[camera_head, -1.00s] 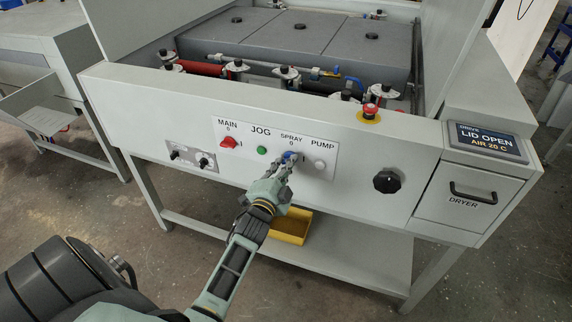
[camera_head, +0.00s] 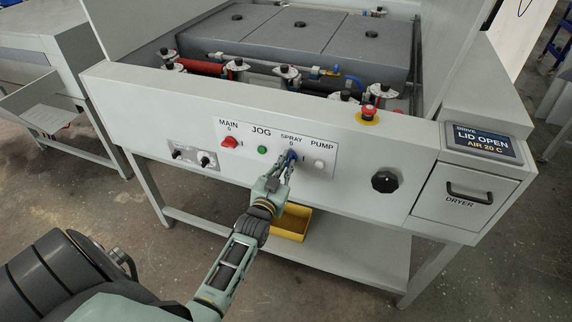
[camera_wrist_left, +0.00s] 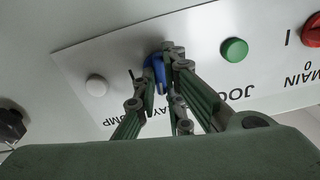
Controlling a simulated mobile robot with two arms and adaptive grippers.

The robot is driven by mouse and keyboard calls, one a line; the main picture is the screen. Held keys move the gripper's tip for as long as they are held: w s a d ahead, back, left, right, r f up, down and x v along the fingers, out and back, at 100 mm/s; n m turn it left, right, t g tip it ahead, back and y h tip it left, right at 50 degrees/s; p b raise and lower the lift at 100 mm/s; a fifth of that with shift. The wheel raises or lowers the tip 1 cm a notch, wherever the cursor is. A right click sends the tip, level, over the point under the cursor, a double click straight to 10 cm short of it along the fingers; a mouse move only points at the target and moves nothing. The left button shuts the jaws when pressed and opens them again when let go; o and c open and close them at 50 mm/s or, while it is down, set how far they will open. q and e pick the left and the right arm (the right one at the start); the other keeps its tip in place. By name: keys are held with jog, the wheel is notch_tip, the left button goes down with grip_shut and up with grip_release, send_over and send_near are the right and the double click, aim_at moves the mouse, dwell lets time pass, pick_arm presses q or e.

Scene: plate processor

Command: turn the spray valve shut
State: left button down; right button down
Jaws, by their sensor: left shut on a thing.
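The spray valve is a blue knob (camera_head: 292,155) under the SPRAY label on the front panel of the machine. In the left wrist view the blue knob (camera_wrist_left: 159,68) sits between the fingertips. My left gripper (camera_head: 289,160) is shut on it, with its fingers reaching up from below. The left gripper (camera_wrist_left: 158,62) also shows in the wrist view, a finger on either side of the knob. The fingers hide part of the knob and its label. My right gripper is not in view.
A red MAIN switch (camera_head: 230,142), a green JOG button (camera_head: 262,150) and a white PUMP button (camera_head: 319,164) flank the knob. A red emergency stop (camera_head: 368,112) and black knob (camera_head: 385,181) are to the right. A yellow tray (camera_head: 291,222) lies below.

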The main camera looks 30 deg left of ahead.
pick_arm(q)
jog(key=shift+n, duration=0.8)
jog(key=shift+f, duration=0.1)
jog(key=c, duration=1.8)
grip_release()
jog(key=shift+c, duration=0.2)
jog(key=v, duration=1.2)
